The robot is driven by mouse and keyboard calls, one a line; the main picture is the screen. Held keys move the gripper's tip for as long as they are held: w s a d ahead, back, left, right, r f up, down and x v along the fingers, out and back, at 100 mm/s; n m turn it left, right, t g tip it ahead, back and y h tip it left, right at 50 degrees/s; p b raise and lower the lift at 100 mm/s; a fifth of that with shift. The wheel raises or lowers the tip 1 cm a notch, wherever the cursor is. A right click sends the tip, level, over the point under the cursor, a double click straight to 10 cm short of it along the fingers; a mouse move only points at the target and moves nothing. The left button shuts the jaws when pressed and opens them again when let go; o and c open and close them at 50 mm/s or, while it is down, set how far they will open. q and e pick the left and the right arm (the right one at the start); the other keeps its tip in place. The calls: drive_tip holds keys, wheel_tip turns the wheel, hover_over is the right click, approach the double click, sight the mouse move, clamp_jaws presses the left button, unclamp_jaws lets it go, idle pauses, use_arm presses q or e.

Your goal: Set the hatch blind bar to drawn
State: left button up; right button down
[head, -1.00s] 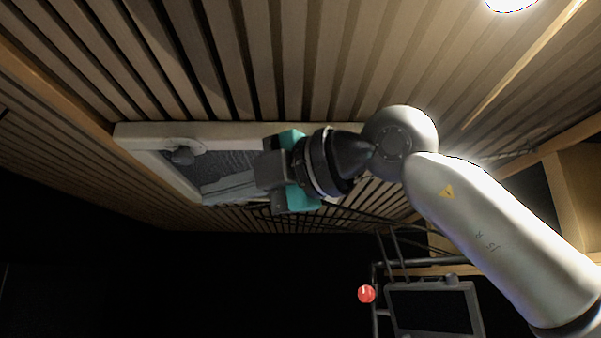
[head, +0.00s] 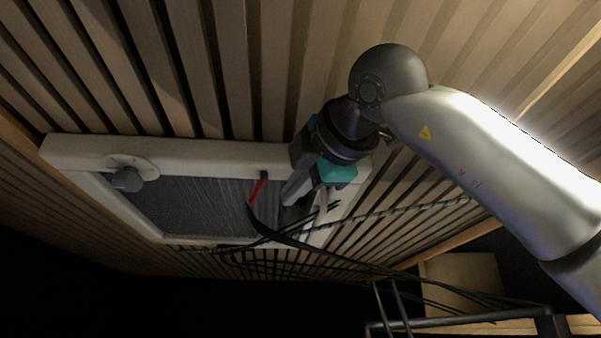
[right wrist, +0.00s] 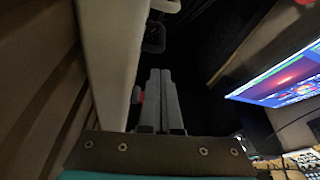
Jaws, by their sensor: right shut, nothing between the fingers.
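The ceiling hatch has a white frame (head: 210,150) around a dark grey ribbed panel (head: 190,205). I cannot make out for sure which part is the blind bar. A red stick-like piece (head: 257,190) hangs at the frame's far edge, just left of my right gripper (head: 298,196). The gripper points down across the hatch's right end, and its wrist hides part of the frame. In the right wrist view its two grey fingers (right wrist: 160,88) lie together, empty, beside the pale frame (right wrist: 112,60). A bit of red (right wrist: 138,96) shows left of them. My left gripper is not in view.
A round grey knob (head: 128,180) sits on a white mount at the hatch's left end. Dark cables (head: 330,262) run below the gripper. Wooden slats surround the hatch. A lit screen (right wrist: 285,80) is at the right in the wrist view.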

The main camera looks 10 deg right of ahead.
drive_tip(key=p+x, duration=0.2)
drive_tip(key=x, duration=0.3)
drive_tip(key=shift+w+a, duration=0.1)
drive_tip(key=shift+w, duration=0.05)
drive_tip(key=d+b, duration=0.1)
drive_tip(key=d, duration=0.3)
drive_tip(key=shift+d+b, duration=0.4)
drive_tip(key=shift+d, duration=0.1)
